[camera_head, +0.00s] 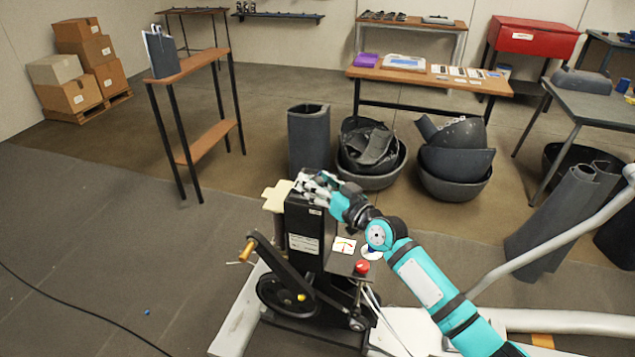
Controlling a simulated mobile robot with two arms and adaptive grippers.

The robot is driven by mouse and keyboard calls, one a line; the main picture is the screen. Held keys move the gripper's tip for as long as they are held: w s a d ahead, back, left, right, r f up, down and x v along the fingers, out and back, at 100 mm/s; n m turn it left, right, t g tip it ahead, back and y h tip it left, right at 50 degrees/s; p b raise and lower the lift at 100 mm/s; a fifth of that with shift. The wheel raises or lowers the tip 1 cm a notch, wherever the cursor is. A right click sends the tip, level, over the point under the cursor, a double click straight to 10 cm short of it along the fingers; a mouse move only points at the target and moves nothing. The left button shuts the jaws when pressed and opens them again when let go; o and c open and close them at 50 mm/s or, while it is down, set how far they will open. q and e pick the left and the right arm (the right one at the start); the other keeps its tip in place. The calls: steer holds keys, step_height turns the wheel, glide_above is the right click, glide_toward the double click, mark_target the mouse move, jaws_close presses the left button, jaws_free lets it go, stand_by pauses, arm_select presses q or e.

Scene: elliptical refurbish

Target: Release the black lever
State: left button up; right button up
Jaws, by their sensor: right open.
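A black machine column (302,228) stands on a pale base in the lower middle. A black lever-like bar (285,268) with a wooden handle (247,250) slants across its left front, over a black wheel (283,296). I cannot tell for sure that this bar is the black lever of the task. My right gripper (312,184) is at the top of the column, its arm coming from the lower right. It is open, and its fingers are small and partly merge with the column top. I cannot tell whether they touch it. My left gripper is out of view.
A red knob (361,267) and a small dial (344,245) sit right of the column. A pale grey bent tube (560,240) runs at the right. Dark bins (372,180) stand behind. The floor at the left is mostly clear, with a black cable (75,312).

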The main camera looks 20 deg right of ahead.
steer(key=shift+f, duration=0.1)
steer(key=v, duration=1.2)
steer(key=s+d+f+m+g+h, duration=0.1)
steer(key=d+f+m+g+h, duration=0.25)
steer(key=f, duration=1.55)
steer(key=s+d+f+n+g+h, duration=0.1)
steer(key=s+f+g, duration=0.1)
steer(key=s+f, duration=0.65)
steer(key=s+d+f+n+g+h, duration=0.15)
steer(key=s+f, duration=0.25)
steer(key=f, duration=1)
steer(key=s+a+f+g, duration=0.2)
steer(key=s+f, duration=0.4)
steer(key=s, duration=0.6)
steer(key=s+a+f+n+g, duration=0.1)
steer(key=s+f, duration=0.5)
steer(key=s, duration=0.6)
steer(key=s+a+f+g, duration=0.4)
steer(key=s+f, duration=0.3)
steer(key=s, duration=0.5)
steer(key=shift+g+h, duration=0.4)
steer(key=shift+g, duration=0.4)
